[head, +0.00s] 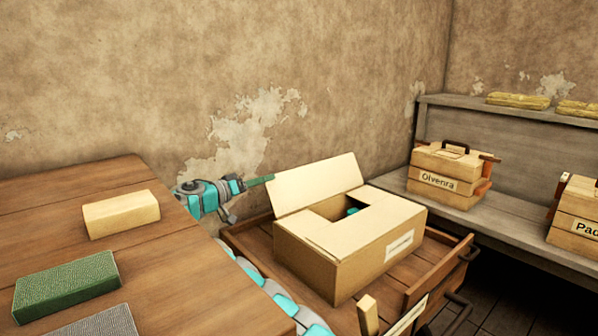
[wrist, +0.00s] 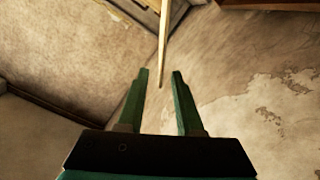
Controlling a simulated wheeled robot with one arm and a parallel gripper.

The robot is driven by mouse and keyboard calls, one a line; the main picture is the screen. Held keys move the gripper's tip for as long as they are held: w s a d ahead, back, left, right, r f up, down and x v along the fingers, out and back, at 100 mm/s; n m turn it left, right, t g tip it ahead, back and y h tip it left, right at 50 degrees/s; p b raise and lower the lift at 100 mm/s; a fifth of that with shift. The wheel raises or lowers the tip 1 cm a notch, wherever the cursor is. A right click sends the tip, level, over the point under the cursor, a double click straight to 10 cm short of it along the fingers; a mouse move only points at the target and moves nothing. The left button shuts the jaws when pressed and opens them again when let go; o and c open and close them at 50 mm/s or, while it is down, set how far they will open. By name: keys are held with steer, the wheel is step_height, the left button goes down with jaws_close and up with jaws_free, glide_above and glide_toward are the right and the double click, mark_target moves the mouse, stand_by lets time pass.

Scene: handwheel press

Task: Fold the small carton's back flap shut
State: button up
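The small carton (head: 345,262) stands in a wooden drawer-like tray, with a pale label on its right-hand side. Its back flap (head: 315,182) stands up and leans away from the opening. Other flaps lie about flat over the top, leaving a gap with something teal inside, too small to identify. My gripper (head: 268,179) is at the flap's left end; its tips are close to the flap edge, and I cannot tell whether they touch. In the wrist view my gripper (wrist: 161,73) has its fingers apart with nothing between them. A thin pale edge (wrist: 163,40), likely the flap, shows just past the tips.
The tray (head: 255,243) sits beside a wooden table (head: 60,225) holding a tan block (head: 121,214), a green block (head: 66,286) and a grey block (head: 105,322). A wooden "Olvenra" box (head: 437,184) stands on the shelf at right. The plastered wall (head: 200,80) rises behind.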

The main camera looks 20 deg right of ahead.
mark_target(284, 174)
steer(key=shift+p+x, duration=0.4)
steer(key=shift+x, duration=3.45)
steer(key=shift+f, duration=0.1)
jaws_close()
